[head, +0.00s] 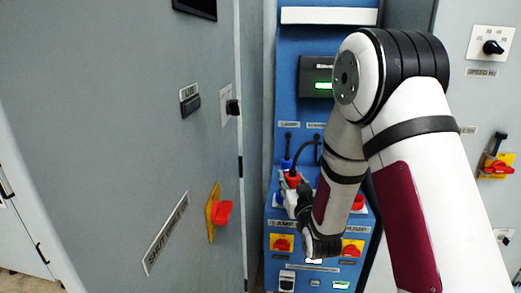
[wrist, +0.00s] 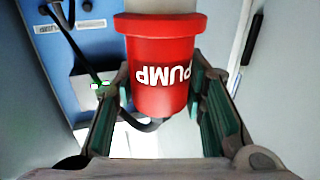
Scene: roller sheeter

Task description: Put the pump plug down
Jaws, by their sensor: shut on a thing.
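The pump plug (wrist: 160,85) is red with white PUMP lettering, upside down in the wrist view. A pale cylindrical part shows at its upper end. My gripper (wrist: 158,78) is shut on it, one finger on each side. In the head view a red plug body (head: 292,181) with a black cable shows beside my gripper (head: 305,196), in front of the blue panel (head: 295,95). My gripper hides part of this spot. I cannot tell whether the plug's end touches anything.
A grey cabinet with a red-and-yellow switch (head: 222,213) stands close on the left. Blue (head: 281,198) and red (head: 358,202) fittings sit on the panel near the gripper. Two more red-and-yellow switches (head: 282,244) (head: 352,248) are below. A grey cabinet stands on the right.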

